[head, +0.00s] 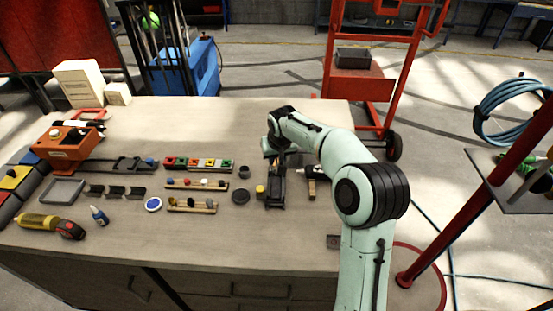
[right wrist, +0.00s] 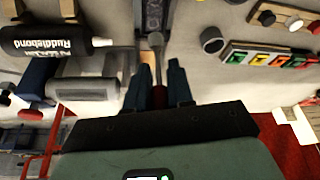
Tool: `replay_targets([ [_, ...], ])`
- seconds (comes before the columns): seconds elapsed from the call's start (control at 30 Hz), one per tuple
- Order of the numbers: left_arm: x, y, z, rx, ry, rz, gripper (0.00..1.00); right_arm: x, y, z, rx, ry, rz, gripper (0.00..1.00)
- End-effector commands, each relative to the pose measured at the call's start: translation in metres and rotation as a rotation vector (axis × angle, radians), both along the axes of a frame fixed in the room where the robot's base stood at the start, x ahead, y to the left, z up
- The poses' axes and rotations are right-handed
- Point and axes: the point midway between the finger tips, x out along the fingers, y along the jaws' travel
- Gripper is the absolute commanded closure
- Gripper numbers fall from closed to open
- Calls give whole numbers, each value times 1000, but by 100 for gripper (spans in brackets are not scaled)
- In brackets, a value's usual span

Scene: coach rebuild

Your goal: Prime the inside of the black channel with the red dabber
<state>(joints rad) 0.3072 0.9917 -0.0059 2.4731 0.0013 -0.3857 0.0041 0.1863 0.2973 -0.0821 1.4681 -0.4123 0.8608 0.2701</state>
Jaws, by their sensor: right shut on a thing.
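My right gripper (right wrist: 158,80) is shut on the red dabber (right wrist: 157,97), whose red handle shows between the fingers in the right wrist view. The dabber's thin grey shaft points away from the gripper, with its rounded end at the near end of the black channel (right wrist: 153,14). I cannot tell whether that end touches the channel. In the head view the right gripper (head: 275,152) is over the far end of the black channel (head: 276,194), and the arm hides most of the dabber. My left gripper is out of view.
A black Ruddlebond bottle (right wrist: 50,42) with a white nozzle lies close to the channel. A rack with coloured squares (head: 198,163), two racks of knobs (head: 196,185) and a small dark cup (head: 244,172) stand left of the channel.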

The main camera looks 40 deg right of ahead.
Motion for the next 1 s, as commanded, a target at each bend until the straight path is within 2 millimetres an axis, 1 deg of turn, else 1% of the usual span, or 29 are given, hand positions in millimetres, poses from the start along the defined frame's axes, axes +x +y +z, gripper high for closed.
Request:
replay_targets([
  [0.03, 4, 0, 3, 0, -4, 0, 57, 1, 0, 4, 0, -2, 0, 100],
  [0.17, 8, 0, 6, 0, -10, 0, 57, 3, 0, 9, 1, -3, 1, 100],
  [0.7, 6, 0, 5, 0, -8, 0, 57, -6, 0, 29, 0, -2, 0, 100],
  [1.0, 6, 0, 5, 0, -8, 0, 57, -7, 0, 32, 0, -1, 1, 100],
])
